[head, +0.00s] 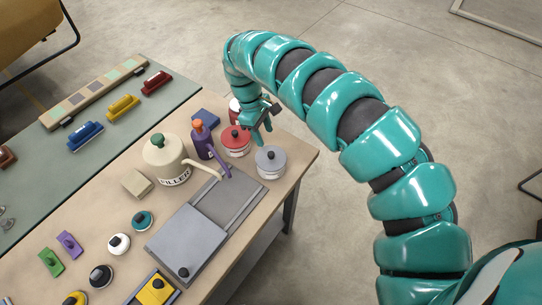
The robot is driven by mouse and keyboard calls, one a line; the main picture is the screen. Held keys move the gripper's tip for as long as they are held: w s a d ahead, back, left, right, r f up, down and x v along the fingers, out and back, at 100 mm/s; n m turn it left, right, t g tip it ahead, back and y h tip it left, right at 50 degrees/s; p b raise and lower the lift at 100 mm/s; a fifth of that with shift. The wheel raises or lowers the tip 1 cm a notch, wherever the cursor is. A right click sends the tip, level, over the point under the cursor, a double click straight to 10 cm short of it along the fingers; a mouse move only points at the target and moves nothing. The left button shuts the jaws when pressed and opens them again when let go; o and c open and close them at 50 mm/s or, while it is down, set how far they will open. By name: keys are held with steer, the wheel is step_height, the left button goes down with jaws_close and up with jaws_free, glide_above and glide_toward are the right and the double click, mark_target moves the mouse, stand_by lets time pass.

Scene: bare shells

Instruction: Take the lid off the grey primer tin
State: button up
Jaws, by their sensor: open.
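The grey primer tin (271,171) stands near the right end of the tan workbench. Its grey lid (263,160) is on top, with a small dark knob. My gripper (261,134) is open, pointing down just behind the grey tin and close to the right of a red-lidded tin (235,143). It appears apart from the grey lid, with nothing between its fingers. My wrist partly hides another red tin (234,108) farther back.
A purple bottle (202,141), a cream filler pot (164,158) with a spout and a blue block (206,118) stand to the left. A grey panel (187,244) lies in front. The bench's right edge (305,168) is close to the grey tin.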

mark_target(271, 153)
steer(key=x, duration=0.3)
steer(key=shift+f, duration=0.15)
steer(key=shift+s+d+f+p, duration=0.2)
steer(key=shift+s+f+p, duration=0.05)
steer(key=shift+f+p, duration=0.5)
steer(key=shift+p+x, duration=0.85)
steer(key=shift+x, duration=0.95)
steer(key=shift+a, duration=0.1)
jaws_close()
